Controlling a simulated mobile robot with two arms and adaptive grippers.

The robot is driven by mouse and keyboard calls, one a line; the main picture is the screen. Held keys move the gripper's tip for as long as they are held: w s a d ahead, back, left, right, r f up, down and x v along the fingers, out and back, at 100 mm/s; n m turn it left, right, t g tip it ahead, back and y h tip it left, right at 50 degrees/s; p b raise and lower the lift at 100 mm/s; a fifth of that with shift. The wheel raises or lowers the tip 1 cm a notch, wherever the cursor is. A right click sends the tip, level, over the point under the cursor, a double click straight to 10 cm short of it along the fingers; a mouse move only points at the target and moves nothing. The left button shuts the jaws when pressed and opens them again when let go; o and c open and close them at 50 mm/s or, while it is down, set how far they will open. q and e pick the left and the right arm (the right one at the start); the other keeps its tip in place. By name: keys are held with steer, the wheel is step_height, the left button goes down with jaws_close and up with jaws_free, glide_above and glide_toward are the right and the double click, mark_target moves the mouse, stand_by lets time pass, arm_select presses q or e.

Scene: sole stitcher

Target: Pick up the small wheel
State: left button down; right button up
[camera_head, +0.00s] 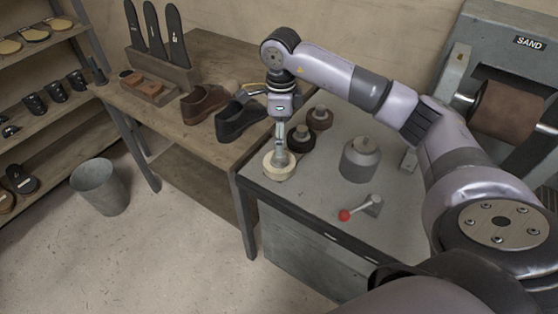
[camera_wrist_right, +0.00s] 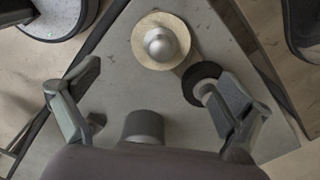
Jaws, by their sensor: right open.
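Three spool-like wheels with pale hubs stand on the grey bench top (camera_head: 325,190): a cream wheel (camera_head: 280,172) at the near left corner, a black wheel (camera_head: 299,143) behind it, and a brown wheel (camera_head: 320,119) farther back. The brown one looks smallest, but I cannot tell for sure. My right gripper (camera_head: 281,152) points down just over the cream wheel and partly hides it. In the right wrist view the cream wheel (camera_wrist_right: 141,43) lies ahead of the open, empty fingers (camera_wrist_right: 162,82). The black wheel (camera_wrist_right: 193,88) is close beside the right-hand finger. My left gripper is not in view.
A grey can (camera_head: 360,163) and a red-knobbed lever (camera_head: 346,215) are on the bench. A sanding machine (camera_head: 505,108) stands at the right. Shoes (camera_head: 240,122) rest on the wooden table at the left. A bucket (camera_head: 100,188) is on the floor.

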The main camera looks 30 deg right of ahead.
mark_target(278, 158)
step_height(278, 158, down, 3)
steer(key=shift+w+f, duration=0.1)
steer(key=shift+f, duration=0.55)
steer(key=shift+a+f+p, duration=0.1)
steer(key=shift+f+p, duration=0.15)
steer(key=shift+p, duration=0.2)
step_height(278, 158, down, 4)
steer(key=shift+a+r+p, duration=0.15)
steer(key=shift+p, duration=0.4)
steer(key=shift+f, duration=0.5)
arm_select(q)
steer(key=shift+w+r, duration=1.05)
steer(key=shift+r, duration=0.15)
arm_select(e)
steer(key=shift+c, duration=0.5)
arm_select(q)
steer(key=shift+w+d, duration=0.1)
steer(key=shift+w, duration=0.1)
arm_select(e)
steer(key=shift+w, duration=0.1)
steer(key=c, duration=1.3)
